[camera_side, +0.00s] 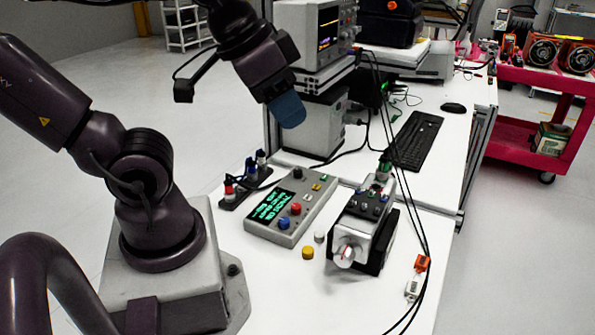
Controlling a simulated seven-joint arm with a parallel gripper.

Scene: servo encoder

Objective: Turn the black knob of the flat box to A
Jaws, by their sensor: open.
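The flat box (262,231) is a grey-beige panel lying on the white table, with a dark screen (270,206) showing green text. A small black knob (298,172) sits near its far end. Its pointer and any letter marks are too small to read. A red knob (296,208) and a blue knob (284,223) are on its nearer end. My gripper (289,110) has blue fingers and is raised in the air above and behind the box, apart from it. It is open, though the gap between the fingers does not show from this side.
A grey and black device (362,230) with a silver knob stands right of the box. A yellow cap (308,253) and a white cap (320,237) lie between. A rack of plugs (245,182) is left. Cables hang at right near an orange connector (422,263). The front table is clear.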

